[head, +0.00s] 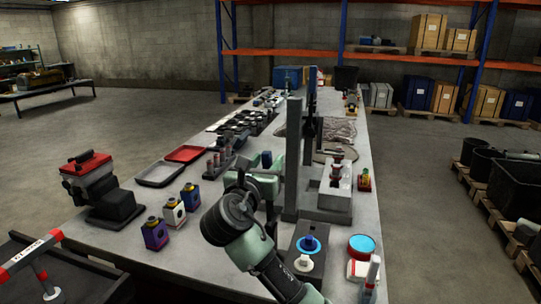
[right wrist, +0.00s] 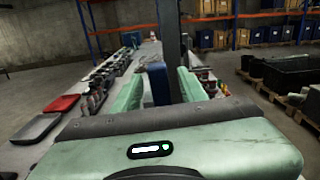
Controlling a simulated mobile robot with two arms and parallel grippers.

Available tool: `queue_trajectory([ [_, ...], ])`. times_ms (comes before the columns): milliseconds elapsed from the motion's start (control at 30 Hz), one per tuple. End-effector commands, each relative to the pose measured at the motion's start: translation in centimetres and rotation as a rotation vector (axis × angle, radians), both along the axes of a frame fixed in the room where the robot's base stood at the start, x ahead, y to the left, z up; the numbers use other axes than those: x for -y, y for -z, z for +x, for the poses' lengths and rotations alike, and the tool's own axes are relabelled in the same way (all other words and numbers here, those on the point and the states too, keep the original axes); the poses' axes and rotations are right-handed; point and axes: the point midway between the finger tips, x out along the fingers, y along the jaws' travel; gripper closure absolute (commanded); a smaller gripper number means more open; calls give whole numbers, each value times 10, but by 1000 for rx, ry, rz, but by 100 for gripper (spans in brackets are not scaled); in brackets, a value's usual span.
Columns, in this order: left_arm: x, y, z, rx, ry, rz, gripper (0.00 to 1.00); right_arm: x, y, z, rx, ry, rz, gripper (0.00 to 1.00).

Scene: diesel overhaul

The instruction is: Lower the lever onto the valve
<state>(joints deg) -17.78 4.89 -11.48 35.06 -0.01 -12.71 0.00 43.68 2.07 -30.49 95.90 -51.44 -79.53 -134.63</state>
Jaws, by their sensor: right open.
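My right gripper (head: 265,162) is open beside the tall grey stand (head: 293,150) on the bench. A blue grip (head: 266,158), seemingly the lever's handle, stands between its green fingers; the right wrist view also shows the blue grip (right wrist: 157,83) between the fingers, with a gap visible at the right finger. The rest of the lever is hard to make out near the stand. What looks like the valve (head: 337,157), a small dark and reddish part, sits upright on a grey block (head: 336,190) right of the stand. My left gripper is not in view.
A blue-topped tin (head: 361,247) and a dark plate with rings (head: 306,255) lie near the front right.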

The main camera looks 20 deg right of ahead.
Motion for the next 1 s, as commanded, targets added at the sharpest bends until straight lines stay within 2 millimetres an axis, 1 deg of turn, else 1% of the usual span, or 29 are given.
queue_trajectory([
  [100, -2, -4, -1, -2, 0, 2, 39, 10, 0, 14, -3, 2, -1, 58],
  [200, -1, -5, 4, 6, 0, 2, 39, 15, 0, 21, -1, 1, 0, 58],
  [400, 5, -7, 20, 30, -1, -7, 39, 17, 1, 25, 0, -1, 1, 58],
  [533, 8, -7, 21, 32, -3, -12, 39, 17, 1, 25, 0, -1, 1, 58],
  [567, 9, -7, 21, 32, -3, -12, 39, 17, 1, 25, 0, -1, 1, 64],
  [600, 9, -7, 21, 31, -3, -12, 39, 17, 1, 25, 0, -1, 1, 75],
  [700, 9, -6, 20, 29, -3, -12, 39, 17, 1, 25, 0, -1, 1, 100],
  [1000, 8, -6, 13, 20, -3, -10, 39, 17, 1, 25, -2, -1, 1, 100],
])
